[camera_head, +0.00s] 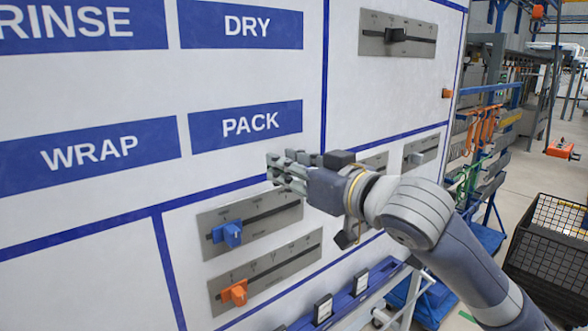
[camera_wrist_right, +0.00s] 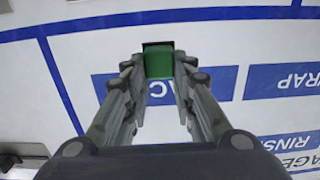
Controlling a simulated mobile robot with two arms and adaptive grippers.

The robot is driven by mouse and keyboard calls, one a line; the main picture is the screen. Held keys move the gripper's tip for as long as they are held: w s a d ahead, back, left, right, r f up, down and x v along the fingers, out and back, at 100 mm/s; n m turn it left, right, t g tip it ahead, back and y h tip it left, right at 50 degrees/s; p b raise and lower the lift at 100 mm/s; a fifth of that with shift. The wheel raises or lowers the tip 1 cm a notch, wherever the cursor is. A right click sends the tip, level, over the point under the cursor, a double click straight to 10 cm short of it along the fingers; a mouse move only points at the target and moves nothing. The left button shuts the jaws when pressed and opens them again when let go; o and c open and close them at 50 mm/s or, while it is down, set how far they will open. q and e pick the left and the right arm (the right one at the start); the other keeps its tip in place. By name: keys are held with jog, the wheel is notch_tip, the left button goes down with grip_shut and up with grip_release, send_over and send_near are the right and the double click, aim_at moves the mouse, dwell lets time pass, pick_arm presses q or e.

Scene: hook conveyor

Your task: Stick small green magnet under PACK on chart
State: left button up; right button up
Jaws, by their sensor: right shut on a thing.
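The white chart (camera_head: 60,240) fills the left of the head view, with the blue PACK label (camera_head: 250,124) on it. My right gripper (camera_head: 280,172) is at the chart, just below and right of the PACK label. In the wrist view my right gripper (camera_wrist_right: 159,75) is shut on the small green magnet (camera_wrist_right: 158,61), which sits between the fingertips in front of the chart. The magnet is hidden in the head view. Whether it touches the chart, I cannot tell. The PACK label (camera_wrist_right: 215,82) is partly covered by the fingers there. My left gripper is not in view.
WRAP (camera_head: 90,155), RINSE (camera_head: 85,25) and DRY (camera_head: 240,25) labels are on the chart. Slotted metal plates below carry a blue knob (camera_head: 230,233) and an orange knob (camera_head: 235,292). A blue ledge (camera_head: 345,300) juts out below. A black mesh crate (camera_head: 550,250) stands at right.

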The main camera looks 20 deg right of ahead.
jog(key=x, duration=0.2)
jog(key=shift+w+a+r+p, duration=0.2)
jog(key=shift+w+a+p, duration=0.1)
jog(key=shift+a, duration=0.1)
jog(key=shift+w, duration=0.35)
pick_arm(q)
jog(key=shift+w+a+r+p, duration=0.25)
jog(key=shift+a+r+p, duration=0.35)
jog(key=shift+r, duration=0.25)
pick_arm(e)
jog(key=shift+x, duration=0.95)
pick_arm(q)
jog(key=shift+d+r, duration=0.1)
pick_arm(e)
jog(key=shift+w+a+f, duration=0.1)
jog(key=shift+w+a, duration=0.05)
jog(key=shift+w, duration=0.15)
jog(key=o, duration=1)
jog(key=shift+s, duration=0.1)
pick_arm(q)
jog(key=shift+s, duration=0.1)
pick_arm(e)
jog(key=shift+s, duration=0.1)
